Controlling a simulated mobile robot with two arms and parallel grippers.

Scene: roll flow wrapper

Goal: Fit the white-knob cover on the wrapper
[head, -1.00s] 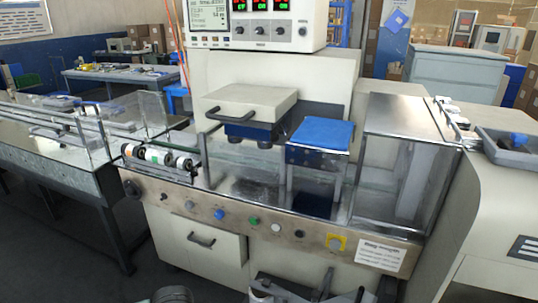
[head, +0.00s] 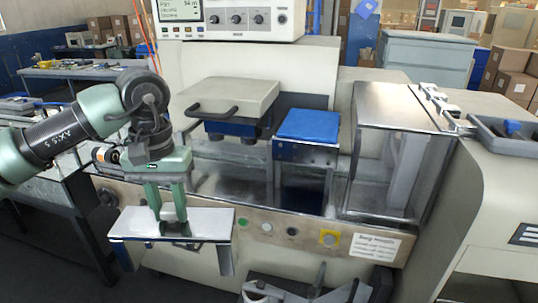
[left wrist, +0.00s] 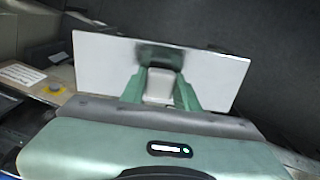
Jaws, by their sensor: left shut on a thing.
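The wrapper is the large beige and steel machine, with its front panel (head: 375,244) across the middle of the head view. My left gripper (head: 170,228) is in front of that panel, pointing down, and is shut on the cover's white knob. The knob (left wrist: 160,88) shows between the fingers in the left wrist view. The cover (head: 215,222) is a flat, pale rectangular plate with a bent-down edge, held in front of the machine's left part. In the left wrist view the cover (left wrist: 100,67) spreads to both sides of the fingers. My right gripper is out of view.
A beige block with a black handle (head: 215,107) and a blue-topped block (head: 308,125) stand on the machine. A clear-sided steel housing (head: 390,105) is at its right. A grey tray (head: 490,127) sits at far right. A conveyor (head: 60,190) lies left.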

